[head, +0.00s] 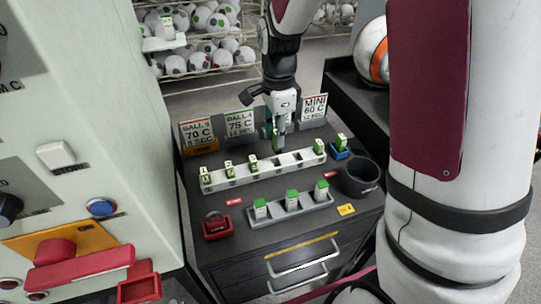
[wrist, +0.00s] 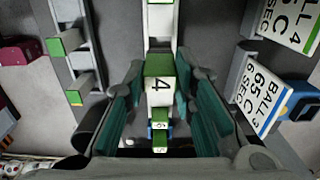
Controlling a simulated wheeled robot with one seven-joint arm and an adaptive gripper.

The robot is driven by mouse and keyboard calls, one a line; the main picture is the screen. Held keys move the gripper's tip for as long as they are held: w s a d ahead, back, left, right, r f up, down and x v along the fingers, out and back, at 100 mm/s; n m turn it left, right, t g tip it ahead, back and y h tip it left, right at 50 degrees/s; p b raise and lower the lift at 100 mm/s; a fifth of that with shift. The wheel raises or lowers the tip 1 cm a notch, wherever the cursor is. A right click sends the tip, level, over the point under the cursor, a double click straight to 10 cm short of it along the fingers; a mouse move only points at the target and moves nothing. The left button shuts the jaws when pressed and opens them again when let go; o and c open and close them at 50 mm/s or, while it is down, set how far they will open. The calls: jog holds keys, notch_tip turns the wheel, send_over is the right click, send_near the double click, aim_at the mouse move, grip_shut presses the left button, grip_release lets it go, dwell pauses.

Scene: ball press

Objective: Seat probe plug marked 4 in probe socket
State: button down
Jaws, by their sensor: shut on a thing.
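The plug marked 4 (wrist: 161,88), white with a green top, is between the green-padded fingers of my gripper (wrist: 160,75) in the wrist view. In the head view my gripper (head: 277,143) points down at the long white rack (head: 285,164), between the left plugs and the right one. I cannot tell whether plug 4 is clear of the rack. Plugs with green tops (head: 228,168) stand in the rack's left part, and another (head: 319,147) at its right end. I cannot clearly make out which holder is the probe socket.
A blue holder with a plug (head: 341,144) and a dark cup (head: 361,178) stand at right. A grey rack (head: 290,212) with several white-green blocks is in front, a red holder (head: 217,226) front left. Signs (head: 240,124) line the back. The machine (head: 90,130) walls the left.

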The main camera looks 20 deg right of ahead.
aim_at(276, 153)
jog(key=shift+a+f, duration=0.1)
jog(key=shift+f, duration=3.4)
jog(key=c, duration=1.3)
grip_release()
jog(key=shift+f, duration=0.1)
jog(key=shift+c, duration=0.2)
